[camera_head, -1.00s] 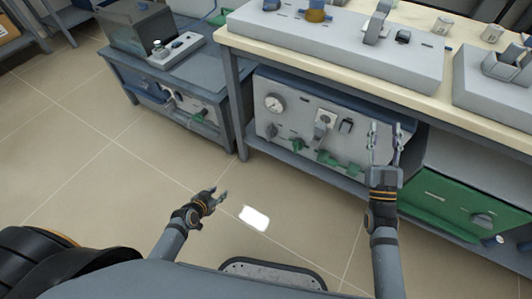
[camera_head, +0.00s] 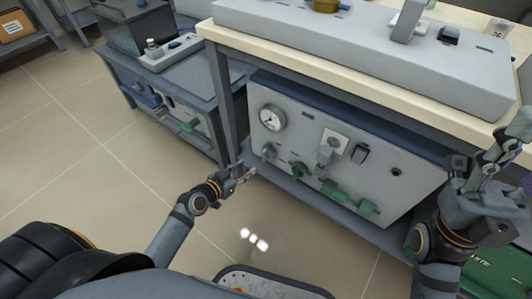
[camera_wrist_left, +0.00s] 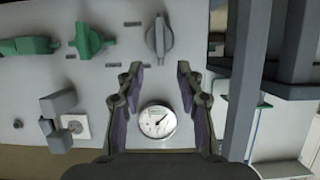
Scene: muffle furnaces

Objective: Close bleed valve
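The grey unit's front panel (camera_head: 310,125) stands under the bench. It carries a round gauge (camera_head: 272,117), a grey knob (camera_head: 267,152) below it, a small green valve handle (camera_head: 297,170) and larger green valve handles (camera_head: 350,197). No label tells which is the bleed valve. My left gripper (camera_head: 250,174) is open and empty, just in front of the panel's lower left. In the left wrist view, my left gripper (camera_wrist_left: 160,70) has the gauge (camera_wrist_left: 157,120) between its fingers and the grey knob (camera_wrist_left: 160,38) beyond its tips. My right gripper (camera_head: 500,155) appears open and empty at the right.
A lower table (camera_head: 180,80) is further left. The floor at left is clear.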

